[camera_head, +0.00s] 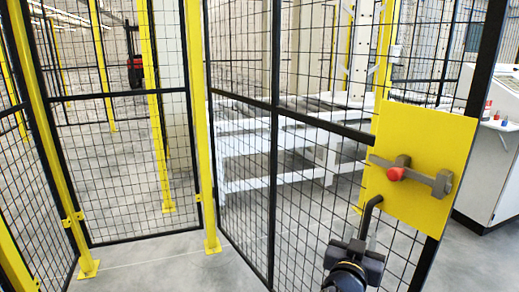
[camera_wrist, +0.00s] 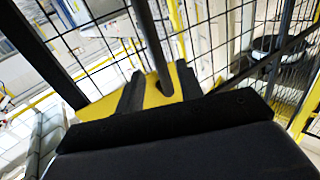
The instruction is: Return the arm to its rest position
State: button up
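My gripper (camera_head: 356,247) is at the lower right of the head view, in front of the mesh gate (camera_head: 300,190). A dark bent handle (camera_head: 367,217) comes down from the gate's yellow lock plate (camera_head: 425,150) to my gripper. In the wrist view my gripper (camera_wrist: 160,88) has its two dark fingers spread apart. The handle (camera_wrist: 148,40) ends between them, with yellow visible beside it, so the fingers do not appear closed on it. My gripper's dark body hides the lower part of the wrist view.
The lock plate carries a grey bolt with a red knob (camera_head: 395,174). Yellow posts (camera_head: 203,130) and mesh panels stand to the left. White racks (camera_head: 265,150) are behind the gate. A white console (camera_head: 493,150) stands at the right. Bare floor shows at the lower left.

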aim_at(365, 227)
jog(key=shift+b+x, duration=0.3)
jog(key=shift+x, duration=2.45)
jog(key=shift+d, duration=0.15)
